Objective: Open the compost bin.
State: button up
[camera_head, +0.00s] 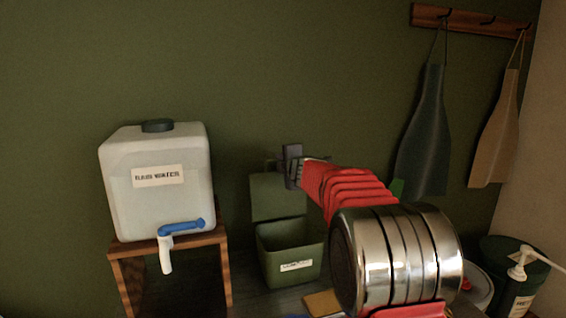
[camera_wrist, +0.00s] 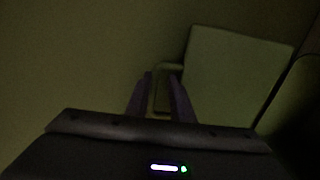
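The compost bin is a green box (camera_head: 290,262) with a white label, standing on the worktop left of my arm. Its label is too blurred to read. Its lid (camera_head: 279,196) stands upright at the back, so the bin is open. The lid also fills much of the wrist view (camera_wrist: 232,78), with a small tab (camera_wrist: 161,92) at its edge. My gripper (camera_head: 291,166) is at the top of the raised lid, close to the tab. In the wrist view its two fingers (camera_wrist: 160,97) are apart, with the tab showing between and beyond them; contact is unclear.
A white rain water container (camera_head: 155,190) with a blue tap stands on a wooden stand (camera_head: 168,243) at the left. Two aprons (camera_head: 424,130) hang from a hook rail (camera_head: 470,20). The green wall is close behind the lid.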

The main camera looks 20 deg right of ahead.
jog(key=shift+o, duration=1.1)
jog(key=shift+a, duration=0.2)
jog(key=shift+r, duration=0.15)
jog(key=shift+a, duration=0.1)
jog(key=shift+r, duration=0.1)
jog(key=shift+s, duration=0.25)
jog(key=v, duration=1.3)
jog(key=shift+s, duration=0.15)
jog(key=shift+d, duration=0.25)
